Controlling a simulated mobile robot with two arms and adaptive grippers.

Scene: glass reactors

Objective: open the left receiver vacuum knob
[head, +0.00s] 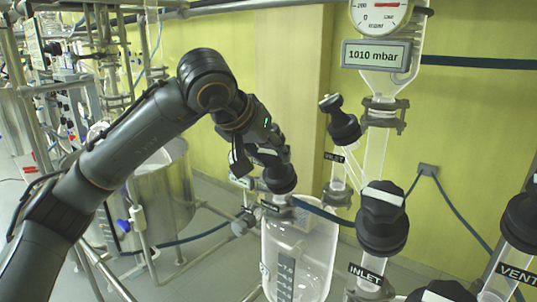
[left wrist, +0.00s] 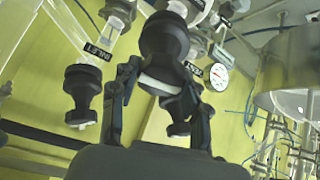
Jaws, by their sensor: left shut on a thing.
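A black ribbed knob (head: 281,179) sits above the clear graduated receiver (head: 318,262). A small label beside it is mostly hidden. My left gripper (head: 268,158) reaches it from above left and is shut on it. In the left wrist view the knob (left wrist: 164,38) stands between the two fingers of the gripper (left wrist: 160,78), with a white strip across it. A label partly hidden behind a finger starts with "VA". The knob's turn position cannot be told. My right gripper is in neither view.
A black INLET knob (head: 381,222) and a VENT knob (head: 521,218) stand to the right. A display (head: 376,55) reads 1010 mbar below a round gauge (head: 380,12). Another knob (head: 343,125) is behind. A steel vessel (head: 163,200) stands at left.

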